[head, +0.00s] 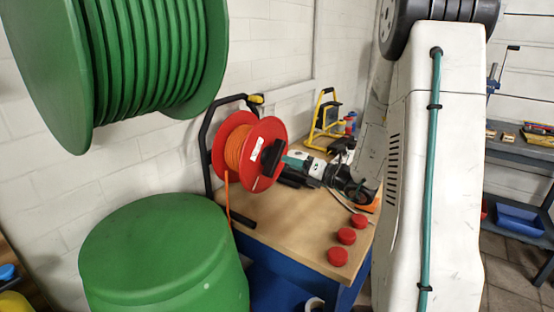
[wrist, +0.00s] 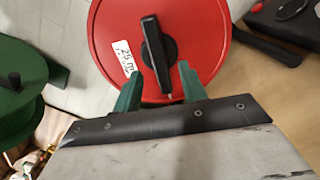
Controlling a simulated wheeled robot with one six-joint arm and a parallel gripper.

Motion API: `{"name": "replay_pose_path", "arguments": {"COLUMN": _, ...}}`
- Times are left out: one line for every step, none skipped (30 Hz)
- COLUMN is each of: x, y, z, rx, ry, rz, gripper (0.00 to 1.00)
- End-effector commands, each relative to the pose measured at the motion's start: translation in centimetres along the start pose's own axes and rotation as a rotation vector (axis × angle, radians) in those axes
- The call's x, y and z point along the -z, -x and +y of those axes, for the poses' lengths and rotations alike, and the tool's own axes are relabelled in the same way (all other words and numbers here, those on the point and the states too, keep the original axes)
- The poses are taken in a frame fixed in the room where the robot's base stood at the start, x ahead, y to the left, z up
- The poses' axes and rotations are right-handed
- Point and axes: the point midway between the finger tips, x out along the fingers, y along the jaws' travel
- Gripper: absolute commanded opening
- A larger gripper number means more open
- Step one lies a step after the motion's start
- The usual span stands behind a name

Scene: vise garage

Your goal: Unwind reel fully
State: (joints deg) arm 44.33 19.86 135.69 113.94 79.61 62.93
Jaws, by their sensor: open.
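The red reel (head: 262,140) with orange cord (head: 235,148) wound on it hangs on a black stand (head: 205,140) at the bench's left end. A length of cord hangs down from it. The reel's face fills the upper middle of the wrist view (wrist: 205,45), with a white "25 m" label and a black crank handle (wrist: 152,50). My gripper (wrist: 160,75) is open, its two green fingers on either side of the handle's lower end. I cannot tell whether they touch it. In the head view my gripper (head: 296,160) is just right of the reel.
The wooden bench (head: 290,225) carries several red round pieces (head: 346,236) near its right edge and a yellow-framed work light (head: 325,115) behind. A green drum (head: 165,250) and large green spool (head: 125,55) crowd the left. Shelves (head: 520,150) stand right.

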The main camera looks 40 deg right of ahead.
Motion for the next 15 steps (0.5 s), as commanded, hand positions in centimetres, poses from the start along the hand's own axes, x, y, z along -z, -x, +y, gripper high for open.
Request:
{"name": "replay_pose_path", "arguments": {"x": 0.1, "y": -1.0, "z": 0.1, "rx": -0.004, "ry": 0.002, "rz": 0.003, "gripper": 0.42}}
{"name": "replay_pose_path", "arguments": {"x": 0.1, "y": -1.5, "z": 0.1, "rx": -0.004, "ry": 0.002, "rz": 0.004, "gripper": 0.42}}
{"name": "replay_pose_path", "arguments": {"x": 0.1, "y": -2.2, "z": 0.2, "rx": -0.004, "ry": 0.002, "rz": 0.004, "gripper": 0.42}}
{"name": "replay_pose_path", "arguments": {"x": 0.1, "y": -2.7, "z": 0.2, "rx": -0.005, "ry": 0.003, "rz": 0.004, "gripper": 0.42}}
{"name": "replay_pose_path", "arguments": {"x": 0.1, "y": -3.2, "z": 0.2, "rx": -0.006, "ry": 0.003, "rz": 0.005, "gripper": 0.42}}
{"name": "replay_pose_path", "arguments": {"x": 0.1, "y": -3.8, "z": 0.2, "rx": -0.005, "ry": 0.003, "rz": 0.004, "gripper": 0.42}}
{"name": "replay_pose_path", "arguments": {"x": 0.1, "y": -4.2, "z": 0.2, "rx": -0.004, "ry": 0.003, "rz": 0.004, "gripper": 0.42}}
{"name": "replay_pose_path", "arguments": {"x": 0.1, "y": -4.6, "z": 0.2, "rx": -0.004, "ry": 0.003, "rz": 0.005, "gripper": 0.42}}
{"name": "replay_pose_path", "arguments": {"x": 0.1, "y": -5.0, "z": 0.2, "rx": -0.004, "ry": 0.003, "rz": 0.005, "gripper": 0.42}}
{"name": "replay_pose_path", "arguments": {"x": 0.1, "y": -5.3, "z": 0.2, "rx": -0.004, "ry": 0.004, "rz": 0.004, "gripper": 0.42}}
{"name": "replay_pose_path", "arguments": {"x": 0.1, "y": -5.5, "z": 0.2, "rx": -0.004, "ry": 0.004, "rz": 0.003, "gripper": 0.42}}
{"name": "replay_pose_path", "arguments": {"x": 0.1, "y": -5.8, "z": 0.2, "rx": -0.004, "ry": 0.004, "rz": 0.003, "gripper": 0.42}}
{"name": "replay_pose_path", "arguments": {"x": 0.1, "y": -5.9, "z": 0.2, "rx": -0.004, "ry": 0.004, "rz": 0.003, "gripper": 0.42}}
{"name": "replay_pose_path", "arguments": {"x": 0.1, "y": -6.0, "z": 0.2, "rx": -0.003, "ry": 0.004, "rz": 0.004, "gripper": 0.42}}
{"name": "replay_pose_path", "arguments": {"x": 0.1, "y": -6.1, "z": 0.2, "rx": -0.003, "ry": 0.004, "rz": 0.004, "gripper": 0.42}}
